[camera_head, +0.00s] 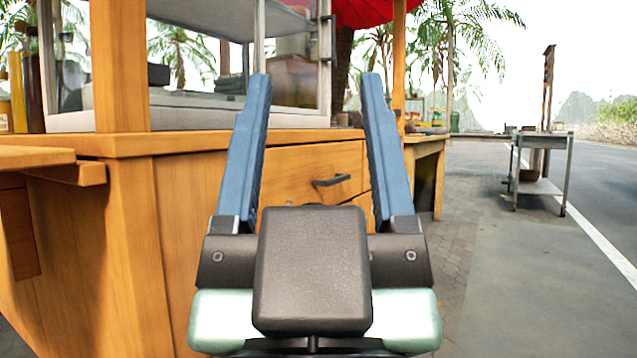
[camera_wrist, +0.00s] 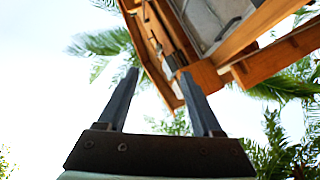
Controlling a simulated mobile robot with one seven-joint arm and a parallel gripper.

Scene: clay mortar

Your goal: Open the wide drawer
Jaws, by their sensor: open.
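The wide drawer (camera_head: 303,172) is in the front of a wooden stall counter, in the middle of the head view. Its front looks closed, with a dark bar handle (camera_head: 332,180) on it. My gripper (camera_head: 316,88) is open and empty, with two blue fingers pointing ahead. In the head view the fingers flank the drawer, but they look well short of it. My gripper's body hides the area below the handle. In the wrist view, my gripper's fingers (camera_wrist: 158,72) show dark against the sky, with part of the wooden stall tilted above them.
The counter (camera_head: 120,230) has a side panel at left and a protruding wooden shelf (camera_head: 50,160). A glass case (camera_head: 225,90) stands on top. A metal table (camera_head: 540,165) stands at far right. Pavement (camera_head: 500,290) is clear at right.

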